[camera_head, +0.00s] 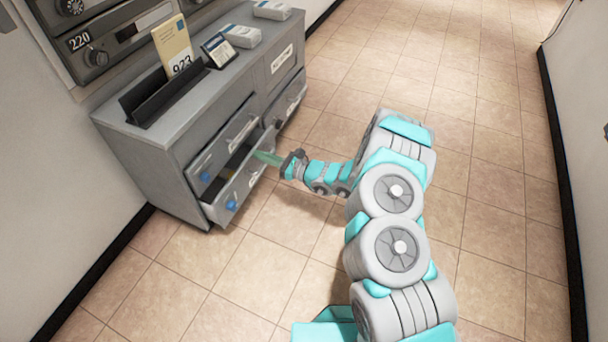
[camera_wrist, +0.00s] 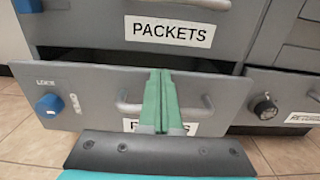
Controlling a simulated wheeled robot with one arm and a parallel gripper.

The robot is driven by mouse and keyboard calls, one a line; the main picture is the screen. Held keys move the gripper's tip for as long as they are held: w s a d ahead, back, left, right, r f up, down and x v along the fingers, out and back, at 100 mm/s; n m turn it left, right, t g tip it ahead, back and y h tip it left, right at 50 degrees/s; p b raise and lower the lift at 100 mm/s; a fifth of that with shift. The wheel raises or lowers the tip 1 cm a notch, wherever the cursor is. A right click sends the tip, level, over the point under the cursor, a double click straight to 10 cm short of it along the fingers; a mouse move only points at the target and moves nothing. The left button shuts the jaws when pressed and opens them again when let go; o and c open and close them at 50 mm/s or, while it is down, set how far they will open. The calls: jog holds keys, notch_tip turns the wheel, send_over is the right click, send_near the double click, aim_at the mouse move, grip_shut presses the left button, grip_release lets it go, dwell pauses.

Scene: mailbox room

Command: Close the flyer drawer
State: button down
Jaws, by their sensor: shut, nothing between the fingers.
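The flyer drawer (camera_head: 240,190) is the lower left drawer of a grey cabinet and stands partly pulled out. In the wrist view its grey front (camera_wrist: 95,90) fills the middle, with a blue lock knob at left and a bar handle (camera_wrist: 128,106). Its label is mostly hidden behind my fingers. My gripper (camera_head: 262,156) has its green fingers shut together and empty. In the wrist view the gripper (camera_wrist: 160,72) points at the drawer front, its fingers crossing in front of the handle, tips near the top edge. I cannot tell whether they touch the front.
The upper drawer (camera_wrist: 85,22), labelled PACKETS, is directly above. Another drawer (camera_wrist: 292,100) with a dark knob is at right. The cabinet top (camera_head: 152,130) carries a dark holder, a card 923 and several small items. Tiled floor (camera_head: 480,170) is clear at right.

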jog(key=shift+w+a, duration=0.15)
jog(key=shift+a, duration=0.25)
